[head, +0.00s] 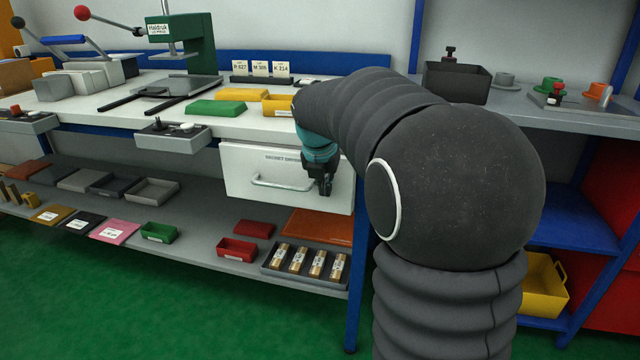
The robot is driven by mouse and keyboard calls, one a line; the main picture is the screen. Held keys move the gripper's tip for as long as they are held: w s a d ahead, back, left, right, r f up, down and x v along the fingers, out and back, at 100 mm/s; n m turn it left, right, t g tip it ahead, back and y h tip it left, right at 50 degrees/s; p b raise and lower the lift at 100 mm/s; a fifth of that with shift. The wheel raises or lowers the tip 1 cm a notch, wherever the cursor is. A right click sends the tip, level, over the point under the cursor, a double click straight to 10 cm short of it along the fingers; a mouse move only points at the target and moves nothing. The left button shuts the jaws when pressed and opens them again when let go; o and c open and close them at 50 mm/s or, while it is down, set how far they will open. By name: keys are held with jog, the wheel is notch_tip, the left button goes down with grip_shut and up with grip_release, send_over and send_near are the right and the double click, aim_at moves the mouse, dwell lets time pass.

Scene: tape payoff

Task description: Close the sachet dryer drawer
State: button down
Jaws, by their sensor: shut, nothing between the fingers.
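The sachet dryer drawer (240,172) has a white front with a printed label and a grey bar handle (280,184). It sits under the right part of the bench top. From this angle I cannot tell whether a gap remains behind its front. My gripper (325,190) is shut and empty, pointing down in front of the right part of the drawer front, near the handle's right end. I cannot tell whether it touches the front. My dark arm hides the area to the drawer's right.
A small grey drawer (185,143) with items stands out left of the dryer drawer. A lower shelf (200,245) below holds trays and several labelled cylinders. A blue bench leg (357,290) stands at the right. The green floor in front is clear.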

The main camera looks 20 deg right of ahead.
jog(key=shift+w+d+r, duration=0.1)
jog(key=shift+w+r, duration=0.05)
jog(key=shift+w, duration=0.1)
jog(key=s+a+r, duration=0.4)
jog(key=s+r, duration=0.2)
jog(key=r, duration=0.3)
jog(key=shift+s+a+p, duration=0.35)
jog(key=shift+a+p, duration=0.05)
jog(key=s+a+f+m+y, duration=0.1)
jog(key=s+f+m, duration=0.3)
jog(key=s+m, duration=0.4)
jog(key=s+a+f+m+t, duration=0.1)
jog(key=s+a+f+m, duration=0.2)
jog(key=s+m, duration=0.5)
jog(key=s+a+f+m+t+y, duration=0.1)
jog(key=s+f+m, duration=0.3)
jog(key=s+m, duration=0.4)
jog(key=m, duration=0.4)
jog(key=shift+s+a+f+m+y, duration=0.2)
jog(key=shift+a+f+m+y, duration=0.1)
jog(key=shift+a+f+m, duration=0.1)
